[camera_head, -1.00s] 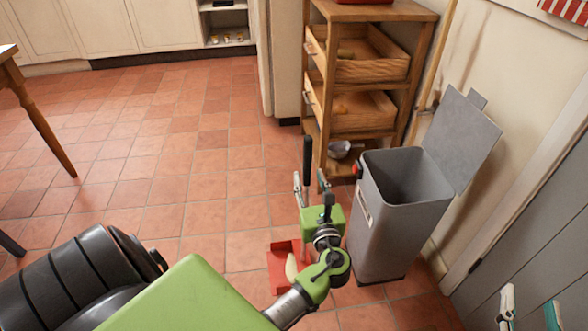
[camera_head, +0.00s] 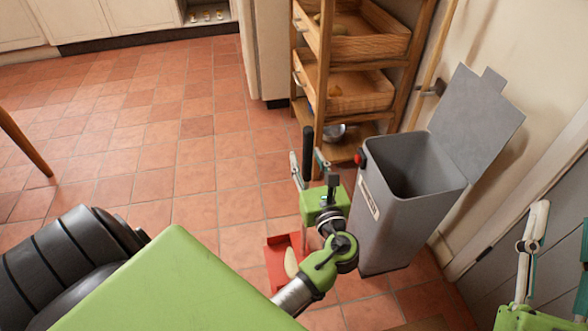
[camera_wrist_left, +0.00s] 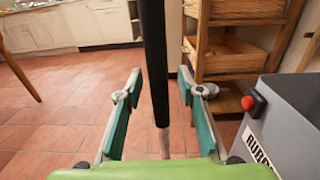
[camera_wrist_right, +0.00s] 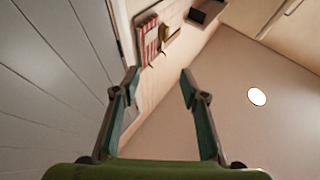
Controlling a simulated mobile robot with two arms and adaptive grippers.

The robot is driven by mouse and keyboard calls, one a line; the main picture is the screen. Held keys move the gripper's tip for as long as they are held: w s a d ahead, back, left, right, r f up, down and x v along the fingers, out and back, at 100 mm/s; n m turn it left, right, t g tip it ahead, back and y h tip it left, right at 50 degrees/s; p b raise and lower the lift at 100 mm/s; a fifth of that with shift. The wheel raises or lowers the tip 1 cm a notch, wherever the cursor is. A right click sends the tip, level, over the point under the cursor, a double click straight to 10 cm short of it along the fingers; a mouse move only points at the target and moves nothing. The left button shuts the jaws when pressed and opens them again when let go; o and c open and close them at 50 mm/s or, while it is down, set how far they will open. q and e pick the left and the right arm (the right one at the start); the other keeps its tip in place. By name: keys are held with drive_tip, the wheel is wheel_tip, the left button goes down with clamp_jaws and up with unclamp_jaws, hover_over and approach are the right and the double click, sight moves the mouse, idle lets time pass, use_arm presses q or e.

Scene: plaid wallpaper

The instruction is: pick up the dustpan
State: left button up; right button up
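The dustpan has a red pan (camera_head: 273,252) on the tiled floor and an upright handle with a long black grip (camera_head: 307,150). A pale curved piece (camera_head: 291,263) lies in the pan. My left gripper (camera_head: 307,165) is open at the black grip. In the left wrist view the grip (camera_wrist_left: 154,60) stands between the two spread fingers of the left gripper (camera_wrist_left: 157,82), with a gap on each side. My right gripper (camera_head: 558,222) is at the right edge of the head view. The right wrist view shows its fingers (camera_wrist_right: 158,76) open and empty.
A grey bin (camera_head: 400,220) with its lid raised stands close to the right of my left gripper. A wooden shelf rack (camera_head: 318,100) with drawers is behind it. A wooden pole leans on the wall. Open tiled floor (camera_head: 160,150) lies to the left.

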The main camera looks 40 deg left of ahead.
use_arm(q)
drive_tip(key=shift+r, duration=0.1)
clamp_jaws()
